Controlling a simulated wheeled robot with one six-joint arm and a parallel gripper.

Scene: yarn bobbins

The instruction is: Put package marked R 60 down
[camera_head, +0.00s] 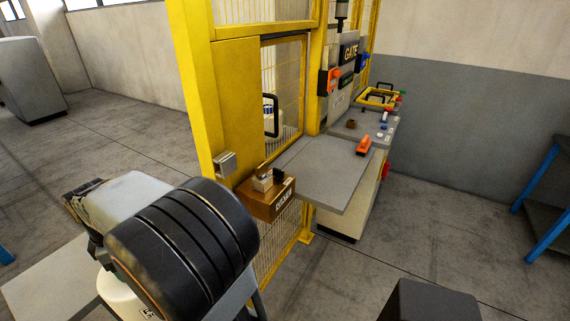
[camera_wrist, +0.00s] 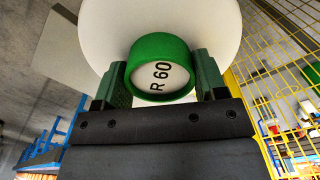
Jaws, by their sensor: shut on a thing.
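The package marked R 60 (camera_wrist: 160,80) shows in the wrist view as a large white bobbin with a green core end bearing the black print "R 60". My gripper (camera_wrist: 162,86) has its two green fingers on either side of the green core end, shut on it. The white body extends beyond the fingers and leaves the top of the wrist view. In the head view the gripper and the package cannot be made out; my dark arm link fills the lower left.
A yellow fence post (camera_head: 194,85) and mesh gate (camera_head: 283,80) stand ahead. A brown box (camera_head: 268,205) hangs on the fence. A grey shelf (camera_head: 325,172) with an orange item (camera_head: 363,146) juts out. Blue-legged racks (camera_head: 546,170) stand right. Floor is open at left.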

